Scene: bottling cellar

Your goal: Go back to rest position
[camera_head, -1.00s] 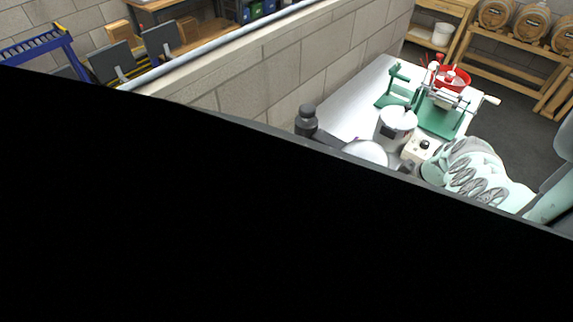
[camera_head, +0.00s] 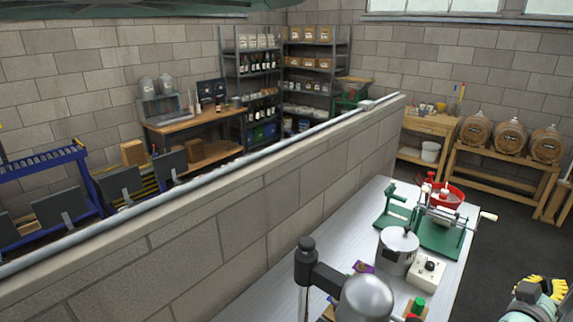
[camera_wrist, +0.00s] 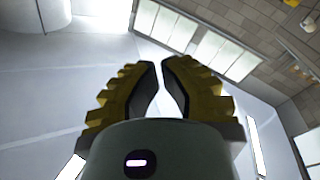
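My gripper (camera_head: 545,285) shows in the head view at the lower right corner, to the right of the metal worktop and away from the things on it. It has yellow ridged fingers. In the wrist view my gripper (camera_wrist: 161,68) points up toward the ceiling and windows. Its two fingers stand a small gap apart, and nothing is between them.
A metal worktop (camera_head: 340,215) carries a lidded pot (camera_head: 398,250), a green hand-cranked machine (camera_head: 440,235), a red bowl (camera_head: 450,197) and a white control box (camera_head: 427,272). A block wall (camera_head: 230,225) runs along its left. Barrels (camera_head: 510,138) stand behind. Dark floor lies right.

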